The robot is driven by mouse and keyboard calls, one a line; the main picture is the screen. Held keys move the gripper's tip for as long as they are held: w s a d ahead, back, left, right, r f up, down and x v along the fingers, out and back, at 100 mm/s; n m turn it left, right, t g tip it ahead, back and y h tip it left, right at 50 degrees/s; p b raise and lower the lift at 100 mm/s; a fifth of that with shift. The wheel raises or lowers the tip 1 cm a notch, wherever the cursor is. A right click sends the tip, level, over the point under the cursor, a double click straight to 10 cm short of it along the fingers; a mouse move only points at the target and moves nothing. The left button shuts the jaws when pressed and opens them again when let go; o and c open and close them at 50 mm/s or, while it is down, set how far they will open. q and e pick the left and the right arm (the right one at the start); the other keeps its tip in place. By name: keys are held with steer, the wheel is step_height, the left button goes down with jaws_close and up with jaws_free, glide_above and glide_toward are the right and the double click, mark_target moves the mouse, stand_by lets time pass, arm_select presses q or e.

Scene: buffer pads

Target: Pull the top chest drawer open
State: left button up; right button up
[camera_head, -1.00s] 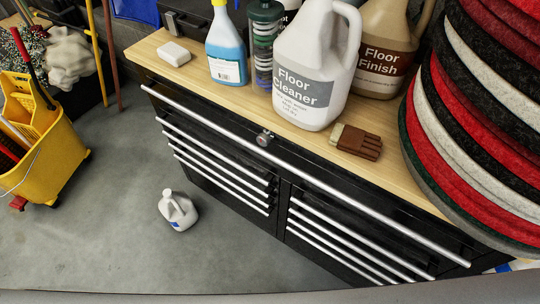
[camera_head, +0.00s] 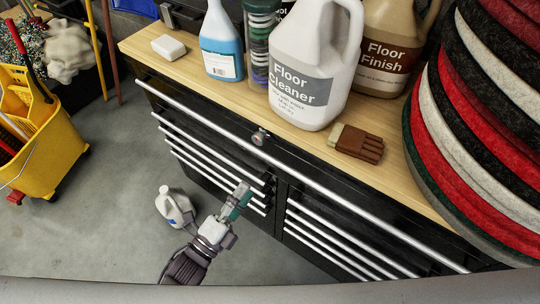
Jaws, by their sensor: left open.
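The black tool chest (camera_head: 215,142) has a wooden top. Its top drawer (camera_head: 200,118) is a wide one with a long silver handle bar (camera_head: 325,182) and a round lock (camera_head: 259,137) near the middle of its front. The drawer looks shut. My left gripper (camera_head: 241,193) has come up from the bottom of the view in front of the left lower drawers. It is open, and its fingertips sit below the top handle in the picture, apart from it. Nothing shows between the fingers. My right gripper is not in view.
A white jug (camera_head: 174,205) and yellow mop bucket (camera_head: 45,140) stand on the floor.

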mark_target(270, 157)
arm_select(q)
steer(key=p+x, duration=0.1)
steer(key=x, duration=1)
steer(key=shift+w+d, duration=0.15)
jaws_close()
